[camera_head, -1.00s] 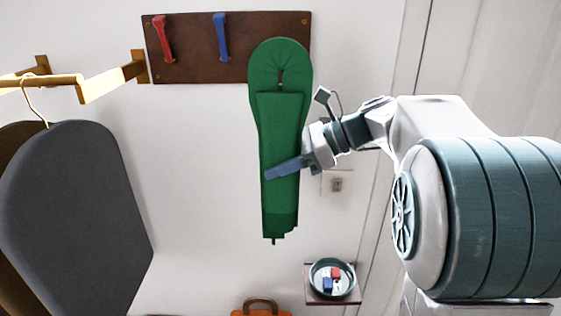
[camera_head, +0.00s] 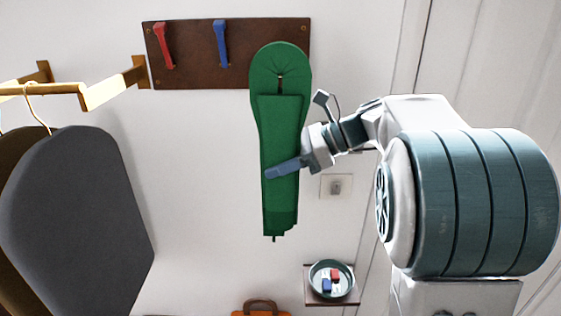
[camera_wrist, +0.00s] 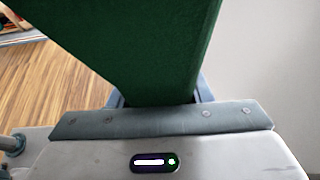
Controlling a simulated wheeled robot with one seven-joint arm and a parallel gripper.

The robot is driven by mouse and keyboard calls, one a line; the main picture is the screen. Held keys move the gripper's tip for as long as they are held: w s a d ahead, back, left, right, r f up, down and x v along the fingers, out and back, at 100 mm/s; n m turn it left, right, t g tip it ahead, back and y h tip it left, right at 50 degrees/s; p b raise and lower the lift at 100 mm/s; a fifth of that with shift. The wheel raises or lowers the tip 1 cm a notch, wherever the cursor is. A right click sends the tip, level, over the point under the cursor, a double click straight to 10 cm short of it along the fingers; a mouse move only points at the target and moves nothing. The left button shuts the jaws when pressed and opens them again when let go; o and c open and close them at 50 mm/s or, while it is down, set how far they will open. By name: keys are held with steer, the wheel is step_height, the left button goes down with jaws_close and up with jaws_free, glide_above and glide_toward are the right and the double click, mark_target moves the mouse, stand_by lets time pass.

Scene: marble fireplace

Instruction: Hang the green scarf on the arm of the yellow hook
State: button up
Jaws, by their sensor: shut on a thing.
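The green scarf (camera_head: 281,130) hangs upright in front of the wall, its looped top overlapping the right part of the brown hook board (camera_head: 190,74) in the head view. My gripper (camera_head: 284,168) is shut on the scarf's lower half, one finger lying across its front. In the wrist view the green cloth (camera_wrist: 140,45) rises from between the jaws and fills the upper middle. A red hook (camera_head: 163,45) and a blue hook (camera_head: 221,43) show on the board. No yellow hook is visible; the scarf covers part of the board. I cannot tell whether the scarf touches the board.
A wooden rail (camera_head: 105,86) with a dark grey garment (camera_head: 75,215) on a hanger is at the left. A small shelf (camera_head: 346,299) with a round dish (camera_head: 318,288) is low on the wall. An orange bag (camera_head: 262,308) is at the bottom. A wall switch (camera_head: 336,187) is behind my wrist.

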steer(key=shift+w+d+p, duration=0.1)
steer(key=shift+w+p, duration=1.45)
steer(key=shift+w, duration=1)
steer(key=w+p, duration=0.1)
steer(key=w, duration=0.2)
steer(key=shift+w+r+p, duration=0.1)
steer(key=shift+p, duration=0.25)
steer(key=shift+w+d+r, duration=0.1)
steer(key=shift+w+r, duration=0.05)
steer(key=shift+r, duration=0.2)
steer(key=shift+f, duration=0.25)
